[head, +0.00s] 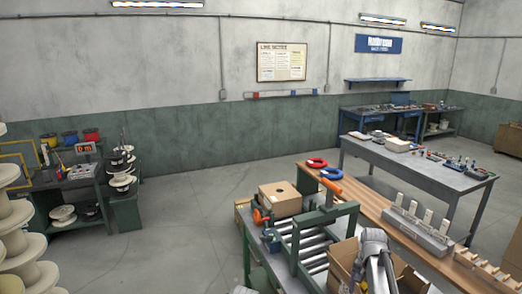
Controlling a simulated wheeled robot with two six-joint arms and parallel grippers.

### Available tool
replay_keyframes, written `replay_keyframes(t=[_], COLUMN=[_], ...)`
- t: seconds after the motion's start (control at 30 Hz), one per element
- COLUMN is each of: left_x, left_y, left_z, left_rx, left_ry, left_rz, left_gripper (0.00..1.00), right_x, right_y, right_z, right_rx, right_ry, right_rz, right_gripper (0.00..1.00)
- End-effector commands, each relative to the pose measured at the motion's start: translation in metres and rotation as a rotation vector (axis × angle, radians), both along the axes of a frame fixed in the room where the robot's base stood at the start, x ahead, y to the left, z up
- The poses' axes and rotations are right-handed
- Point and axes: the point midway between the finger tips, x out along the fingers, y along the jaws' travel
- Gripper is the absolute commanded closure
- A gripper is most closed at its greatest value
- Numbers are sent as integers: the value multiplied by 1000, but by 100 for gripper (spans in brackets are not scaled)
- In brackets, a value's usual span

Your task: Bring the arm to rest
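A grey jointed part of my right arm (374,262) shows at the bottom, right of the middle. It stands in front of an open cardboard box, and its lower end is cut off by the frame edge. I see no gripper fingers on it. My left arm and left gripper are out of the picture.
A roller conveyor with a green frame (296,240) and a cardboard box (280,198) stand near the arm. An open cardboard box (413,282) is beside it. A wooden bench (380,213) holds red and blue rings. Cream spools (18,235) stack at left. The middle floor is clear.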

Motion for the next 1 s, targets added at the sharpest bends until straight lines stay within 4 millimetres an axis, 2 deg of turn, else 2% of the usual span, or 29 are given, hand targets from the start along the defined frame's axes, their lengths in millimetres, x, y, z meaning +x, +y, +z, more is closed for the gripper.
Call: replay_keyframes(t=[0.03, 0.17, 0.3, 0.4, 0.5, 0.6, 0.7, 0.8, 1.0], left_x=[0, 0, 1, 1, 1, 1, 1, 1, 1], left_y=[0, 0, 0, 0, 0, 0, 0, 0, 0], left_z=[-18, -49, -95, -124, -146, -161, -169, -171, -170], left_rx=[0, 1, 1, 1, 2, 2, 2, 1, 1], left_ry=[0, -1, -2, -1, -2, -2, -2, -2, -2], left_rz=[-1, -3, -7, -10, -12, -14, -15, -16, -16], left_gripper=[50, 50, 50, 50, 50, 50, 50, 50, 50], right_x=[-10, -35, -84, -122, -155, -180, -195, -202, -202], right_y=[22, 80, 157, 202, 234, 254, 265, 270, 271], right_z=[-17, -49, -95, -124, -146, -160, -168, -170, -169], right_rx=[-3, -12, -25, -36, -45, -53, -59, -60, -61], right_ry=[3, 14, 34, 48, 59, 69, 76, 79, 80], right_rz=[56, 241, 527, 731, 903, 1030, 1111, 1150, 1158], right_gripper=[23, 23, 23, 23, 23, 23, 23, 23, 23])
